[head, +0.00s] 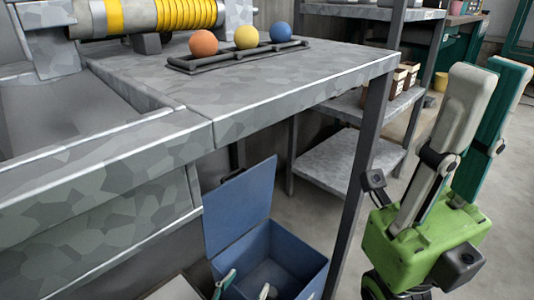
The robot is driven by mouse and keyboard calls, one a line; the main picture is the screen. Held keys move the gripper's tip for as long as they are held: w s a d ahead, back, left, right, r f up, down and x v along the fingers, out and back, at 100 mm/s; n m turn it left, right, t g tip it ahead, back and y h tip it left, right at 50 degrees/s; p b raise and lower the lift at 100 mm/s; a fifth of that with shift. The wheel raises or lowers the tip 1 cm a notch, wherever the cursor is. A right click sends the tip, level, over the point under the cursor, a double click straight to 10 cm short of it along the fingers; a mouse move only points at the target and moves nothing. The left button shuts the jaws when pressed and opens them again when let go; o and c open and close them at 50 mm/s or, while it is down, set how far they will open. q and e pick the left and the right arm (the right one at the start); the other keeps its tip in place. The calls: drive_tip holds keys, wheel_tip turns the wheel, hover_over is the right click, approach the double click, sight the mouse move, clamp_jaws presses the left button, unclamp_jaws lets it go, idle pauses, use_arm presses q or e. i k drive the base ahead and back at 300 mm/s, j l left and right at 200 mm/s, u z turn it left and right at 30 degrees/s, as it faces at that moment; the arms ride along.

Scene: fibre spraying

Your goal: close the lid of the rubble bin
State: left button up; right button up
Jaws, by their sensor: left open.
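The rubble bin (302,263) is a blue box on the floor below the bench, at the bottom middle of the head view. Its blue lid (240,205) stands raised, nearly upright, on the bin's left side. Grey lumps show faintly inside the bin. My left gripper (246,287) is at the bottom edge, in front of the bin's opening; only its two fingertips show, apart with nothing between them. My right gripper (492,85), with a green body and pale fingers with teal pads, points up at the right, away from the bin. Its fingers look apart and empty.
A grey metal bench (240,90) overhangs behind and left of the bin, with a leg (362,165) to its right. A black rack (238,57) holds orange, yellow and blue balls. A shelf (340,160) stands behind. Floor is clear between the bench leg and my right gripper.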

sight(233, 209)
drive_tip(key=k, duration=1)
